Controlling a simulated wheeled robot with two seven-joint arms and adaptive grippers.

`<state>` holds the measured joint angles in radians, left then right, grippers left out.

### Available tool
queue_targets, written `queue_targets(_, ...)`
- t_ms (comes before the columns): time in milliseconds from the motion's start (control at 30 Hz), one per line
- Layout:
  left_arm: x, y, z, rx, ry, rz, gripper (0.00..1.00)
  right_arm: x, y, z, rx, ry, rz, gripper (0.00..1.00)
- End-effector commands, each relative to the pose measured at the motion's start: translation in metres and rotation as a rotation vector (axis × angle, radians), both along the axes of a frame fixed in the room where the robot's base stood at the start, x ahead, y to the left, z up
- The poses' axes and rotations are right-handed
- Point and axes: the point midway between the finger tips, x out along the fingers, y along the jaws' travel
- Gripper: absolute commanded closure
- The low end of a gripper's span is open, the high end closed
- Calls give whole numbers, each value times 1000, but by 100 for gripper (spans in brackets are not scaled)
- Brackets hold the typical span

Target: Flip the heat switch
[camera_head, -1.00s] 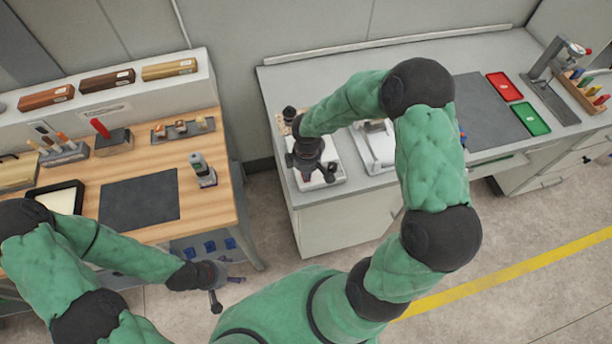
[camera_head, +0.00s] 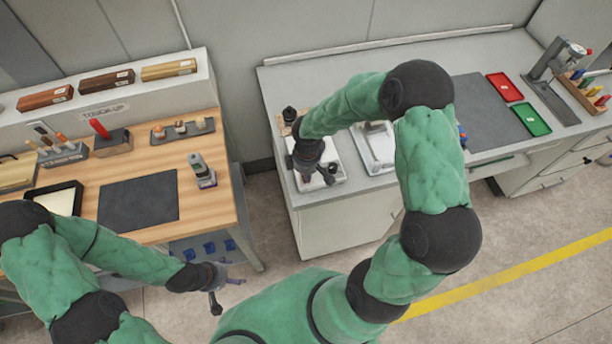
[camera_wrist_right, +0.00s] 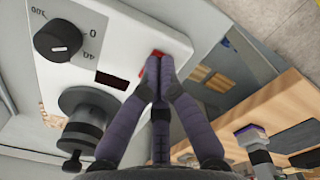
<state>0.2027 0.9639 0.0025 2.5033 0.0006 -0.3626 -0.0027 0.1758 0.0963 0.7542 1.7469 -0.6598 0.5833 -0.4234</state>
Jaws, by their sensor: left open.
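In the head view my right gripper (camera_head: 326,174) is over the white machine at the left end of the grey bench. My left gripper (camera_head: 232,282) is open and empty, low in front of the wooden bench.
The panel also has a black dial (camera_wrist_right: 58,40) with numbers and a dark red window (camera_wrist_right: 111,80).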

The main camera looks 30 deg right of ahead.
Motion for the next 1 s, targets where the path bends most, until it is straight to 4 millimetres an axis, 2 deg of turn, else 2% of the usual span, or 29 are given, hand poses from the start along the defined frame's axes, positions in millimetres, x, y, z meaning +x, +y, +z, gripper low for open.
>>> queue_targets(600,0,0,34,0,0,0,27,0,0,45,-1,-1,-1,100)
queue_targets(1000,0,0,51,0,0,0,27,0,0,68,0,0,1,100)
